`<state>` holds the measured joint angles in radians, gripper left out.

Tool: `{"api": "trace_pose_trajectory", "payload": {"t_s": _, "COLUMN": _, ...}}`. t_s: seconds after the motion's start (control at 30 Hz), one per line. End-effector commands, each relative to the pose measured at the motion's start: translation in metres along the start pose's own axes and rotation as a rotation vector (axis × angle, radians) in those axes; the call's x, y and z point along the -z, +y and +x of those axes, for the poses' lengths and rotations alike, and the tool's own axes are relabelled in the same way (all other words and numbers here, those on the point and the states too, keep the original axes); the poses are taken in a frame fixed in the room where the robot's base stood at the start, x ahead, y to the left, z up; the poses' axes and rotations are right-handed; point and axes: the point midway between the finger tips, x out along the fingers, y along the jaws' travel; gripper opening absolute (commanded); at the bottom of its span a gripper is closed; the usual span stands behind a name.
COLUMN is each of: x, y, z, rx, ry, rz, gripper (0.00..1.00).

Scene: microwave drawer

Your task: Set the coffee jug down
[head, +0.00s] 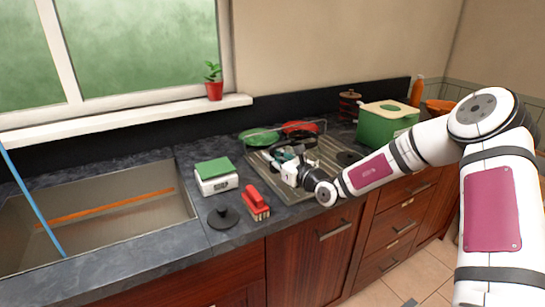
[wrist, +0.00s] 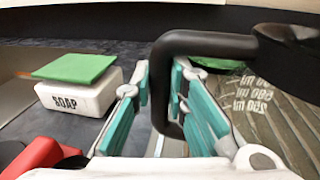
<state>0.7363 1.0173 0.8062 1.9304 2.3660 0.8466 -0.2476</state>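The coffee jug is clear glass with printed marks and a black handle. In the wrist view its glass body (wrist: 255,105) is at the right and its handle (wrist: 160,85) runs down between my teal finger pads. My gripper (wrist: 162,75) is shut on this handle, with the fingers close on both sides. In the head view my gripper (head: 299,172) is over the metal draining board (head: 325,150) and hides much of the jug. I cannot tell whether the jug's base touches the board.
A white soap box with a green top (head: 215,180), a red brush (head: 256,203) and a black lid (head: 223,216) stand left of the board. Green (head: 259,137) and red (head: 300,127) dishes are behind. A green container (head: 385,125) stands right; the sink (head: 110,220) is left.

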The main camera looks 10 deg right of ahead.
Motion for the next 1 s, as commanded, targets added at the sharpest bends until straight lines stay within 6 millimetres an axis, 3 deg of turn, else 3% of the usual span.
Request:
{"api": "trace_pose_trajectory", "payload": {"t_s": 0.03, "x": 0.0, "y": 0.0, "z": 0.0, "rx": 0.0, "ry": 0.0, "rz": 0.0, "gripper": 0.27}}
{"api": "trace_pose_trajectory", "payload": {"t_s": 0.07, "x": 0.0, "y": 0.0, "z": 0.0, "rx": 0.0, "ry": 0.0, "rz": 0.0, "gripper": 0.34}}
{"api": "trace_pose_trajectory", "payload": {"t_s": 0.47, "x": -0.003, "y": 0.0, "z": -0.002, "rx": 0.001, "ry": 0.001, "rz": 0.0, "gripper": 0.34}}
{"api": "trace_pose_trajectory", "payload": {"t_s": 1.0, "x": -0.003, "y": 0.0, "z": -0.099, "rx": 0.001, "ry": 0.001, "rz": -0.001, "gripper": 0.34}}
